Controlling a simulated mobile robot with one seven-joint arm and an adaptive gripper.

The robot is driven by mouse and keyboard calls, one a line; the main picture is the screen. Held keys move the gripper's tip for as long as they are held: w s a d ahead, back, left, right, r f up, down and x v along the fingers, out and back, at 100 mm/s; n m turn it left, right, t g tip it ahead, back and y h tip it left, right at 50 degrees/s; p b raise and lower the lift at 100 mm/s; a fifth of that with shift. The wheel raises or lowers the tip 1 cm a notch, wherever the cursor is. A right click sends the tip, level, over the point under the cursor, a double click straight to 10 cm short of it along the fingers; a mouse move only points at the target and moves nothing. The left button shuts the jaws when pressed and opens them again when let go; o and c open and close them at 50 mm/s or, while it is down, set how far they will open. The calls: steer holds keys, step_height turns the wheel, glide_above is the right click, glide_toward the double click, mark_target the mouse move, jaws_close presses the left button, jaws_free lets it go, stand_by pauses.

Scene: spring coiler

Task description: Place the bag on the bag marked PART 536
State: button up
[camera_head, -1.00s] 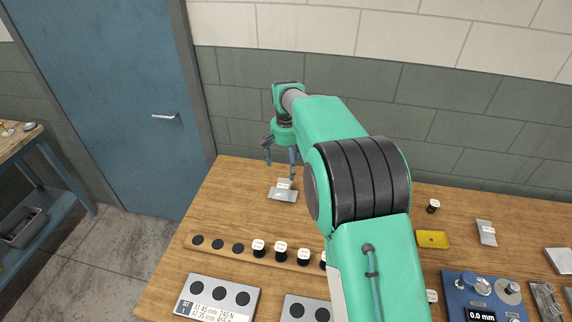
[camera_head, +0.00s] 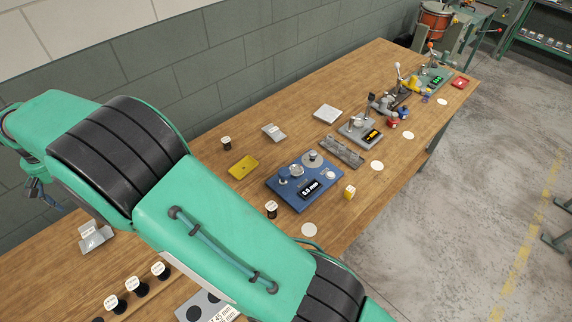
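A grey bag (camera_head: 93,240) with a white label lies on the table at the left, beyond the row of black spools. A second grey bag (camera_head: 274,134) with a white label lies further along the table, near the wall. The print on both labels is too small to read, so I cannot tell which is PART 536. My gripper (camera_head: 40,195) hangs at the left edge, up and left of the first bag in the picture. Its fingers are small and partly overlapped, so their opening is unclear. I see no bag in them.
A yellow tray (camera_head: 243,167) and a black spool (camera_head: 226,143) are near the second bag. A blue device (camera_head: 307,182) with a display stands in front. My arm covers much of the near table.

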steer(key=w+d+r+m, duration=0.1)
steer(key=w+d+r, duration=0.35)
steer(key=d, duration=0.25)
steer(key=w+d+r+t, duration=0.1)
steer(key=w+d+r, duration=0.3)
steer(key=d+r, duration=0.25)
steer(key=w+d+r+m, duration=0.1)
steer(key=w+d+r, duration=0.3)
steer(key=d, duration=0.4)
steer(key=d+r+m+t+y, duration=0.1)
steer(key=d+r, duration=0.5)
steer(key=d, duration=0.7)
steer(key=d+r+m, duration=0.1)
steer(key=d+r, duration=0.4)
steer(key=d, duration=0.8)
steer(key=s+d+r+m+t, duration=0.1)
steer(key=s+d, duration=0.3)
steer(key=d, duration=0.7)
steer(key=s+d+r+m+t, duration=0.15)
steer(key=s+d, duration=0.35)
steer(key=d, duration=0.6)
steer(key=s+d+f+m, duration=0.1)
steer(key=s+d+f, duration=0.2)
steer(key=s+d, duration=0.4)
steer(key=s+d+f+m+t+h, duration=0.1)
steer(key=s+d+f, duration=0.2)
steer(key=s+d, duration=0.4)
steer(key=shift+s+f, duration=0.15)
steer(key=shift+s, duration=0.45)
